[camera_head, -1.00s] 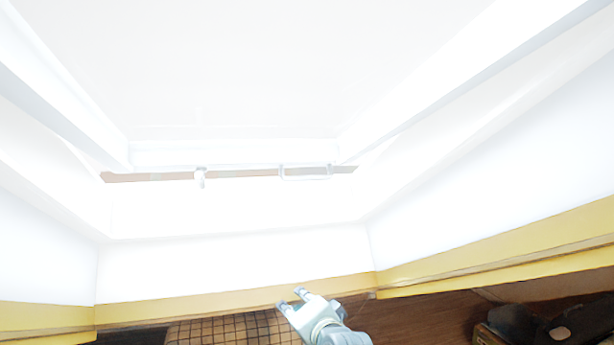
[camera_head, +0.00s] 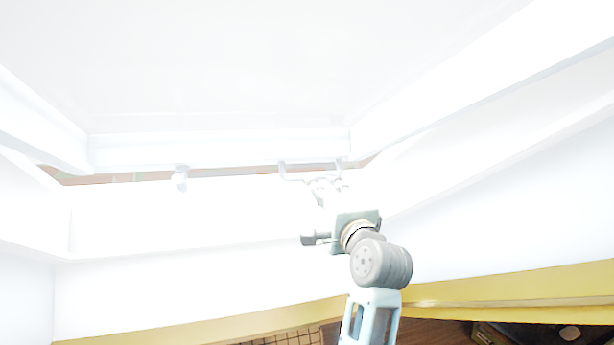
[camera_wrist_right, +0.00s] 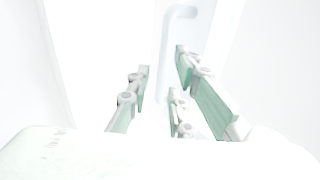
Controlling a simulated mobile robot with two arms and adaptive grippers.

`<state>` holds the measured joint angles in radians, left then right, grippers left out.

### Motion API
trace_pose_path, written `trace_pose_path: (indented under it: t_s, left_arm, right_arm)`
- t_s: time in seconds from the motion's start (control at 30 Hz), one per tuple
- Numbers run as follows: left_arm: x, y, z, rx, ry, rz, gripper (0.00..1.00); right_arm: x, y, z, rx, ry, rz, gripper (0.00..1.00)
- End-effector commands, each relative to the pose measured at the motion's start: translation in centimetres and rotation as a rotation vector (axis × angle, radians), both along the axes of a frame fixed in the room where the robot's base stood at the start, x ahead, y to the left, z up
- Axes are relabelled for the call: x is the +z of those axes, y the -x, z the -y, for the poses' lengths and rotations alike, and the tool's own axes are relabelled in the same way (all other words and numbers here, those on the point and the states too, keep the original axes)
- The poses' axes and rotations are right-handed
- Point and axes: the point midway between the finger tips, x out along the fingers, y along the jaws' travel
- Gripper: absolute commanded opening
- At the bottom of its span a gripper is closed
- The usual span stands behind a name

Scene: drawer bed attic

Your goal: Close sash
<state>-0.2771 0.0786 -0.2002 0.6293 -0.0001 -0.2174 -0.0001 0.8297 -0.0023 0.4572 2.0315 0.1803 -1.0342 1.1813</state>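The white window sash (camera_head: 220,151) fills the upper part of the head view, overexposed, inside a white sloped frame. A thin brownish gap shows along its lower rail, so it stands a little open. A pale bar handle (camera_head: 282,171) hangs from the rail's right part, and a small knob (camera_head: 180,178) is further left. My right gripper (camera_head: 326,184) is at the handle's right part. In the wrist view my right gripper's fingers (camera_wrist_right: 168,88) are apart, with the handle (camera_wrist_right: 168,45) just ahead between them; contact cannot be told. My left gripper is not in view.
White reveal walls (camera_head: 510,195) slope in on both sides of the sash. A yellow sill edge (camera_head: 520,285) runs along the bottom. Below it are a brown floor (camera_head: 430,328) and a checked cloth (camera_head: 295,338).

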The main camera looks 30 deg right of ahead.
Motion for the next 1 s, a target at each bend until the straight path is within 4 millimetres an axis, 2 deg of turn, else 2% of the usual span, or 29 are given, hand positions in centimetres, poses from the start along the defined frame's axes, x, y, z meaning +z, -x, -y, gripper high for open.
trace_pose_path:
  t_s: [0.3,0.4,0.6,0.73,0.83,1.0]
  left_arm:
    - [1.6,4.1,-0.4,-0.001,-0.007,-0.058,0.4]
    - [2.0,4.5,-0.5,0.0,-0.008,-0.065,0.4]
    - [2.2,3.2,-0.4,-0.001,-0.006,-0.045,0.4]
    - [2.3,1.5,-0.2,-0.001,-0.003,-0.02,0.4]
    - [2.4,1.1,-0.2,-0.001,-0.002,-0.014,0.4]
    - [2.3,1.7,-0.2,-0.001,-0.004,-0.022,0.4]
  right_arm:
    - [1.4,-4.6,1.1,0.0,0.0,-0.003,0.2]
    - [1.7,-5.7,1.4,0.0,0.001,-0.001,0.2]
    - [1.7,-6.7,1.6,0.0,0.001,0.0,0.2]
    - [1.7,-6.7,1.6,0.0,0.002,0.001,0.2]
    - [1.7,-6.7,1.6,0.0,0.002,0.0,0.2]
    - [1.7,-6.7,1.6,0.0,0.002,0.0,0.06]
